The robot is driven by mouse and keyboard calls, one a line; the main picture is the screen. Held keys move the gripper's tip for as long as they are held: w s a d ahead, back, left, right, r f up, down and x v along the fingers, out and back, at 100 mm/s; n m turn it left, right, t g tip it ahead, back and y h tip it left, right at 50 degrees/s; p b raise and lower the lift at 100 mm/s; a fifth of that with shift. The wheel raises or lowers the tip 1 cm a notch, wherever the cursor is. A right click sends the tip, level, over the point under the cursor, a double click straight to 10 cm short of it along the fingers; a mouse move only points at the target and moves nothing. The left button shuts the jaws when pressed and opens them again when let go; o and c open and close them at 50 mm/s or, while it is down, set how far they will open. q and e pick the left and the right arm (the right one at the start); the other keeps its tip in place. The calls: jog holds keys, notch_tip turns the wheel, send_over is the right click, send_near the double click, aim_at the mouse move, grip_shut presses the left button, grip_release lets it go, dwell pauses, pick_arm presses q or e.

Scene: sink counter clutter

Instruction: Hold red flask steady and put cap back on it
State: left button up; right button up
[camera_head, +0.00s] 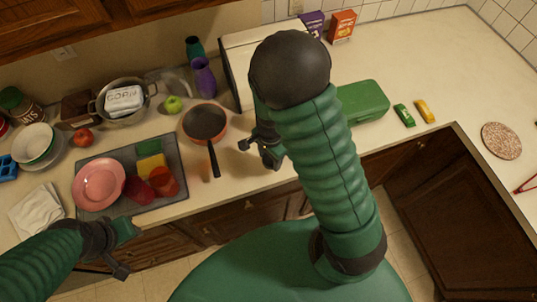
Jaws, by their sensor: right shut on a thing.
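A red cylindrical vessel (164,181), which may be the red flask, is on the grey mat (188,191) at left. A darker red rounded thing (138,191) is beside it. I cannot make out a cap. My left gripper (128,250) is open and empty in front of the counter's edge, below the mat in the picture. My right gripper (257,151) is over the counter, right of the pan handle. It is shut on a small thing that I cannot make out. My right forearm covers the middle of the view.
A pink plate (99,184) and yellow sponge (151,165) are on the mat. The pan (205,122) has its handle (213,160) pointing toward the front edge. A colander (123,114) stands behind. A green box (363,102) is right of my forearm. The right counter has free room.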

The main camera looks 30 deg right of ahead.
jog(key=s+r+p, duration=0.1)
jog(key=s+p, duration=1.4)
jog(key=shift+s+a, duration=0.2)
jog(key=shift+a, duration=0.05)
jog(key=shift+w+a, duration=0.1)
jog(key=shift+a, duration=0.05)
